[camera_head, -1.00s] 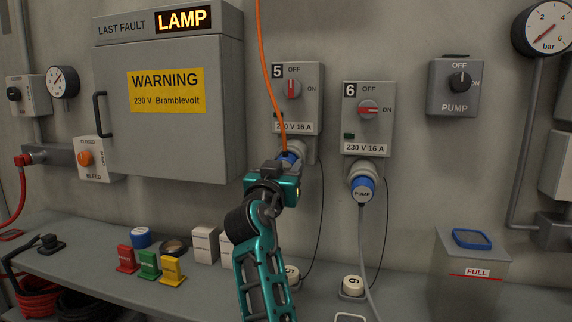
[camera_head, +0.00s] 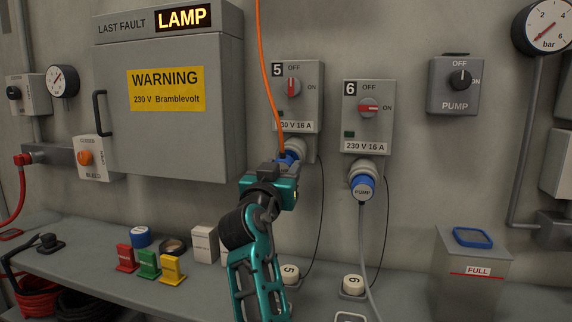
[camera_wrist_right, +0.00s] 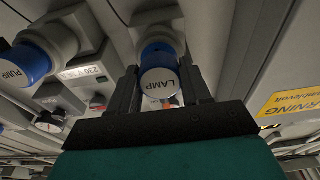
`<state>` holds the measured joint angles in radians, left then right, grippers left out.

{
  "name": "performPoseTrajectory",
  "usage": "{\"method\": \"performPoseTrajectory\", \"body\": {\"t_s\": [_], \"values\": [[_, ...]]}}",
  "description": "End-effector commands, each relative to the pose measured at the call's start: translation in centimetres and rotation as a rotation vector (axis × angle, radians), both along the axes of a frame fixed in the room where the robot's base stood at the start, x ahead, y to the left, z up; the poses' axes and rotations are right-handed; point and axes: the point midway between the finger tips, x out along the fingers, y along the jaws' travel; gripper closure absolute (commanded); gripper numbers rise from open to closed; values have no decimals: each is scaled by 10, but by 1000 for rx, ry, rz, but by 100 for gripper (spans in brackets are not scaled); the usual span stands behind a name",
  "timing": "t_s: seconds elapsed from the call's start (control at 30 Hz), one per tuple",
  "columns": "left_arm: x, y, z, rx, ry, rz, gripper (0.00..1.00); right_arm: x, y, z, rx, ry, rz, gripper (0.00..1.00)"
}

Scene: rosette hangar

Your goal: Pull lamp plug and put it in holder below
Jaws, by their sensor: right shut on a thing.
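The lamp plug (camera_head: 289,158) is blue with an orange cable rising from it, at the socket under switch box 5 (camera_head: 297,96). My right gripper (camera_head: 280,172) is shut on it. In the right wrist view the lamp plug (camera_wrist_right: 160,84) sits between the two fingers, its LAMP label facing the camera. Its blue collar is against or very near the grey socket (camera_wrist_right: 155,18); I cannot tell how far it is seated. A grey-rimmed piece (camera_head: 350,317) at the bottom edge is cut off; I cannot tell whether it is the holder. My left gripper is not in view.
The pump plug (camera_head: 362,188) is in socket 6 on the right, its grey cable hanging down. White caps 5 (camera_head: 289,274) and 6 (camera_head: 353,285) rest on the shelf (camera_head: 205,285). Red, green and yellow tags (camera_head: 148,264) and a white box (camera_head: 204,244) stand left of my arm.

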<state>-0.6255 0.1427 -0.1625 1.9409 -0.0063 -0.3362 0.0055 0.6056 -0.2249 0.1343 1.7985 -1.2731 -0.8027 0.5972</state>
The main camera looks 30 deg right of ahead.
Motion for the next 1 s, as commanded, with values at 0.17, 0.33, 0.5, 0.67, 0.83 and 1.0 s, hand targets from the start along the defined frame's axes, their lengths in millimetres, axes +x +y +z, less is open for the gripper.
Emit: {"method": "performPoseTrajectory", "body": {"t_s": [0.17, 0.33, 0.5, 0.67, 0.83, 1.0], "values": [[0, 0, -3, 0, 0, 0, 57, -5, 6, -2, 1, -1, 0, 100], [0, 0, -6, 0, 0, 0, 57, -10, 10, -3, 2, 0, -2, 100], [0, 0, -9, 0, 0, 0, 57, -14, 16, -4, 1, -1, 0, 100], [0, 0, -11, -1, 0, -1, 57, -18, 21, -5, 0, -1, 0, 100], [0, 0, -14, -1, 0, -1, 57, -22, 26, -7, -1, -1, 0, 100], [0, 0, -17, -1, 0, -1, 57, -27, 30, -7, 1, -1, -1, 100]]}}
